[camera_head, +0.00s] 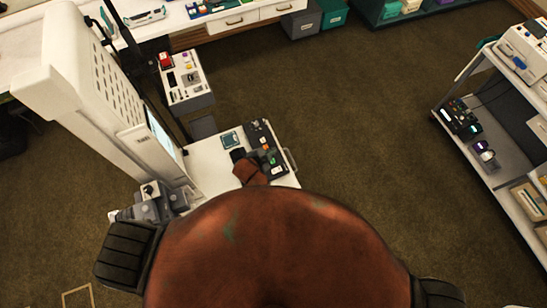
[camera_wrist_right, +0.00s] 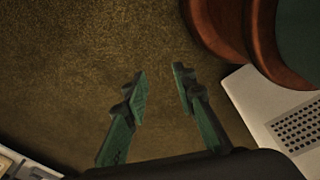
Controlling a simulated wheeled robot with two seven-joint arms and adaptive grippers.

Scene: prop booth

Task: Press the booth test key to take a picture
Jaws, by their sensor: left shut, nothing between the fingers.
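The booth is a tall white machine (camera_head: 85,85) with a lit screen (camera_head: 161,135), at the left of the head view. Beside it a white shelf (camera_head: 208,158) bears a dark control panel (camera_head: 256,130) with small coloured keys, orange and green among them. My left gripper (camera_head: 262,158) is shut and empty, low over the panel, and covers part of it. I cannot tell whether it touches a key, nor which key is the test key. In the right wrist view my right gripper (camera_wrist_right: 160,84) is open and empty, over the carpet.
A small teal-framed item (camera_head: 230,140) lies on the shelf near the panel. A white cart (camera_head: 190,85) with small items stands behind the booth. A shelved trolley (camera_head: 500,165) stands at the right. The carpet (camera_head: 360,110) between is clear.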

